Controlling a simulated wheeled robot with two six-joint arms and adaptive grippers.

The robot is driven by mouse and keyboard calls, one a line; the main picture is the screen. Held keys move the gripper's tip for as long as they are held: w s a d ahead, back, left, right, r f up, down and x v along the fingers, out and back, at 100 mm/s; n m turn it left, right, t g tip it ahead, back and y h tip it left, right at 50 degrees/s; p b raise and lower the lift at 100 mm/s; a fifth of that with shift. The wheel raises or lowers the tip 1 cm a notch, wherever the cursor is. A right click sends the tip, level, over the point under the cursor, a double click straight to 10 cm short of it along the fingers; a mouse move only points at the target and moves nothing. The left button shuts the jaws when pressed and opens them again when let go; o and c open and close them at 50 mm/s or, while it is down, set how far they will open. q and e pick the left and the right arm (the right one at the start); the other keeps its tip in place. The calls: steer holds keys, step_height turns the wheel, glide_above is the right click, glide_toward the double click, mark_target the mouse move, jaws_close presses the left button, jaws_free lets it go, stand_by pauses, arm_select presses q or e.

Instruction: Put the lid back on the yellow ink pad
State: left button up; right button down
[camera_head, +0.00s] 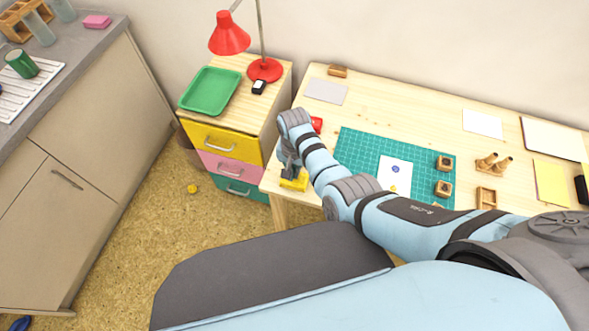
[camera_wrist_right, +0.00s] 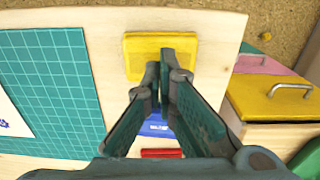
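A flat yellow rectangular piece (camera_head: 294,183) of the ink pad lies at the near left corner of the wooden desk. It also shows in the right wrist view (camera_wrist_right: 146,62), with a raised border. I cannot tell whether it is the lid, the pad or both together. My right gripper (camera_head: 289,170) is right over it, pointing down, and hides part of it. In the right wrist view its fingertips (camera_wrist_right: 164,80) are together at the yellow piece's edge, with nothing visible between them. My left gripper is not in view.
A blue pad (camera_wrist_right: 157,128) and a red pad (camera_head: 316,124) lie behind the yellow piece. A green cutting mat (camera_head: 350,150) with paper and wooden stamps (camera_head: 444,163) lies to the right.

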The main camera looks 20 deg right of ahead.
steer(key=shift+f+b, duration=0.75)
steer(key=shift+f, duration=0.2)
steer(key=shift+r, duration=0.1)
step_height(320, 180, up, 5)
steer(key=p, duration=0.6)
steer(key=shift+r, duration=1)
